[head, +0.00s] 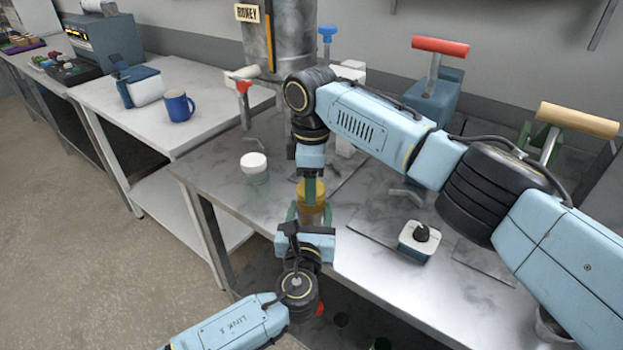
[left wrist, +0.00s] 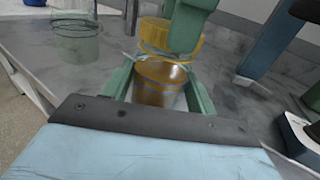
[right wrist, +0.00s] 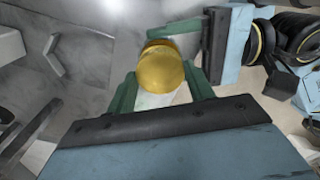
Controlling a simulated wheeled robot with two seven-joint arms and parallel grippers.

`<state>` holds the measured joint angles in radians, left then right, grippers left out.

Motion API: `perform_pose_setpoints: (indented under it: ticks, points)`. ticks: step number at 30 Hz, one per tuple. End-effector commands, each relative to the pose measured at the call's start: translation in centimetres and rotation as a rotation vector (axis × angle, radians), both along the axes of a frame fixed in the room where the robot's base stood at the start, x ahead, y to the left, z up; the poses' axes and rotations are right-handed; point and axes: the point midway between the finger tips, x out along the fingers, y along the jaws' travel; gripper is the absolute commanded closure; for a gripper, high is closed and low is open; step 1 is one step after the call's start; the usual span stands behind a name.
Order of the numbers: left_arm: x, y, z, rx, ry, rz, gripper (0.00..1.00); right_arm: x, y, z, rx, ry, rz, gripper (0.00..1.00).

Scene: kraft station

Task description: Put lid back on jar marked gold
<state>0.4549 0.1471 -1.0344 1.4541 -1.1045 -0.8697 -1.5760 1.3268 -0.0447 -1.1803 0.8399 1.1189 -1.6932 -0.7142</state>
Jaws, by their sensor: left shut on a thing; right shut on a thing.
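The gold jar (left wrist: 158,85), see-through with a gold tint, stands between the green fingers of my left gripper (left wrist: 160,95), shut on it. The gold lid (right wrist: 160,68) is held by my right gripper (right wrist: 162,88), shut on its sides. In the left wrist view the lid (left wrist: 155,33) is right above the jar's mouth, slightly towards the far side. I cannot tell whether lid and jar touch. In the head view the lid (head: 311,188) shows below my right gripper, and the left gripper (head: 302,212) hides most of the jar.
A clear jar with a white lid (head: 254,163) stands to the left on the grey table (head: 225,185). A white box with a black knob (head: 420,240) stands to the right. Red-handled (head: 440,46) and wooden-handled (head: 578,119) presses stand behind. A blue mug (head: 178,106) is on the far-left table.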

Motion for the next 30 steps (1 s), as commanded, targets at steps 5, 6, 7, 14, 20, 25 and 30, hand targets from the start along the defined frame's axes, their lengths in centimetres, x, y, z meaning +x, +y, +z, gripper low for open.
perform_pose_setpoints:
  ticks: [5, 6, 7, 14, 20, 25, 30]
  points:
    - [-0.01, 0.01, -0.04, 0.000, 0.001, 0.000, 1.00, -0.10, 0.10, -0.02, 0.004, 0.003, -0.285, 0.69]
    - [-0.01, 0.02, -0.05, 0.000, 0.001, 0.000, 1.00, -0.12, 0.10, -0.03, 0.003, 0.002, -0.369, 0.69]
    - [-0.01, 0.02, -0.05, 0.000, 0.001, 0.000, 1.00, -0.12, 0.10, -0.04, 0.003, 0.002, -0.431, 0.69]
    - [-0.01, 0.03, -0.05, 0.000, 0.001, 0.001, 1.00, -0.16, 0.15, -0.02, 0.003, 0.002, -0.910, 0.69]
    - [-0.01, 0.04, -0.06, 0.000, 0.001, 0.001, 1.00, -0.20, 0.21, -0.04, 0.002, 0.003, -1.334, 0.69]
    - [0.00, 0.05, -0.07, 0.000, 0.002, 0.001, 1.00, -0.21, 0.26, -0.05, 0.002, 0.002, -1.702, 0.69]
    - [0.01, 0.06, -0.08, 0.000, 0.002, 0.001, 1.00, -0.19, 0.36, -0.04, 0.001, 0.002, -2.075, 0.69]
